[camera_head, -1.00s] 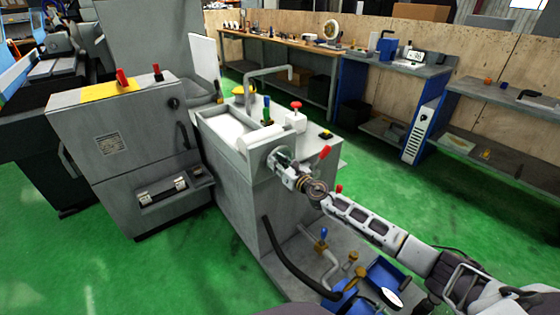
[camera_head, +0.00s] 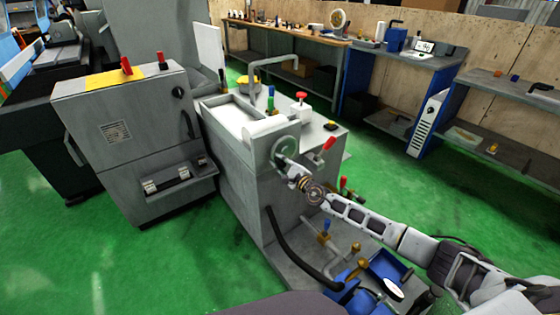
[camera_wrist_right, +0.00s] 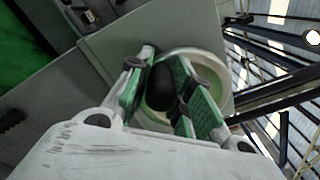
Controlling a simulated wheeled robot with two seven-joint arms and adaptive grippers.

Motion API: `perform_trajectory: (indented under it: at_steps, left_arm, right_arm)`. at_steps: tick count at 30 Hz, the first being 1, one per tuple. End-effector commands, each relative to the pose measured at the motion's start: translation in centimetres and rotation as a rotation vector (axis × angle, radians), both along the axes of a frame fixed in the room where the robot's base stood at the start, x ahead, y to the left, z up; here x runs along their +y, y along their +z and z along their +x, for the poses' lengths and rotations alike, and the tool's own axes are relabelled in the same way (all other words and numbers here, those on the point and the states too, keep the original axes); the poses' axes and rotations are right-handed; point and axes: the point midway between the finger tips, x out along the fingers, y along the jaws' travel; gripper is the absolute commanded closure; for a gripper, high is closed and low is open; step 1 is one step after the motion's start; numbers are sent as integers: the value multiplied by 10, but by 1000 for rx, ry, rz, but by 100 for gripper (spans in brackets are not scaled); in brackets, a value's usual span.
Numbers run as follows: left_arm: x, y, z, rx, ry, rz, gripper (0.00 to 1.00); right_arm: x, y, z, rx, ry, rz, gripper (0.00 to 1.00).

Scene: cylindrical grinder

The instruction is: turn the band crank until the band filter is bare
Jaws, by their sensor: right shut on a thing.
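The band filter (camera_head: 232,121) is a grey tank with a pale, whitish band along its top. A white roll (camera_head: 268,128) lies at its near end. The band crank (camera_head: 286,147) is a round, pale wheel on the near face below the roll. My right gripper (camera_head: 283,163) is at the wheel's lower part. In the right wrist view its green-padded fingers (camera_wrist_right: 164,88) are shut around a dark crank handle (camera_wrist_right: 160,82), in front of the crank's pale round disc (camera_wrist_right: 219,72). The fingers partly hide the handle. My left gripper is not in view.
A red-handled lever (camera_head: 329,143) and a red knob (camera_head: 301,96) stand right of the crank. A black hose (camera_head: 285,245), valves and a blue container (camera_head: 385,270) are below my right arm. A grey cabinet (camera_head: 130,140) stands left. Green floor is open around.

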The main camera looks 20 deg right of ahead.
Motion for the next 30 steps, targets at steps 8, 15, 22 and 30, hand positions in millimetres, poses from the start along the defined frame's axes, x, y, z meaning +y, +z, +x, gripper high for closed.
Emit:
perform_trajectory:
  at_steps: [8,15,22,30]
  left_arm:
    - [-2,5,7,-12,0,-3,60]
    - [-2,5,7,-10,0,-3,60]
    - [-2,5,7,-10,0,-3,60]
    - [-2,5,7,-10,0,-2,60]
  right_arm:
    - [-1,-8,0,-37,1,-109,100]
    - [-2,-8,0,-44,2,-133,100]
    - [-2,-9,0,-44,2,-131,100]
    - [-2,-8,1,-45,0,-130,56]
